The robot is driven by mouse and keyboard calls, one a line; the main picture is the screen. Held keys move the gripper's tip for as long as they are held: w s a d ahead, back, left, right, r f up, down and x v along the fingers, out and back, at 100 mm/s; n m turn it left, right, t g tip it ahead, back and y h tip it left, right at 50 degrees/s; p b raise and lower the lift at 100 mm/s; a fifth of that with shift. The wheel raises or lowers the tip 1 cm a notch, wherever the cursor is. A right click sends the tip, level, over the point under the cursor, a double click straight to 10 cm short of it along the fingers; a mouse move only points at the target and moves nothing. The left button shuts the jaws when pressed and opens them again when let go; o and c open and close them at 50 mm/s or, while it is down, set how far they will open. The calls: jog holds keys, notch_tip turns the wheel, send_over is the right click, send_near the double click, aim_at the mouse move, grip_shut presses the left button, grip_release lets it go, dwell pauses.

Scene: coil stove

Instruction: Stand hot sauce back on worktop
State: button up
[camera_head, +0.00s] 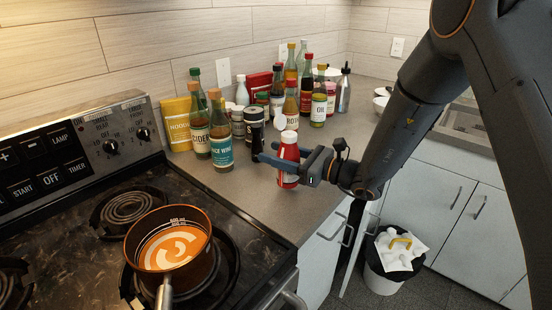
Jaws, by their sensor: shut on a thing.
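The hot sauce (289,153) is a small red bottle with a white cap, upright near the front edge of the worktop (255,205). My gripper (286,166) reaches in from the right and is shut on the bottle's body. Its fingers hide part of the label and the lower middle of the bottle. I cannot tell whether the bottle's base touches the worktop or is slightly above it.
Several bottles, jars and a yellow noodle box (177,124) crowd the worktop behind my gripper. A copper-coloured pot (206,262) of orange soup is on the stove (75,230) at left. The worktop in front of the bottles is clear. A bin (388,280) stands below right.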

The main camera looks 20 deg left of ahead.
jog(key=shift+f, duration=0.95)
jog(key=shift+f, duration=0.15)
jog(key=o, duration=1)
jog(key=shift+o, duration=0.2)
jog(key=shift+d, duration=0.1)
jog(key=d+b, duration=0.1)
jog(key=d, duration=0.3)
jog(key=d+b, duration=0.1)
jog(key=d, duration=0.3)
jog(key=s+d+b, duration=0.1)
jog(key=d, duration=0.2)
jog(key=shift+d, duration=0.4)
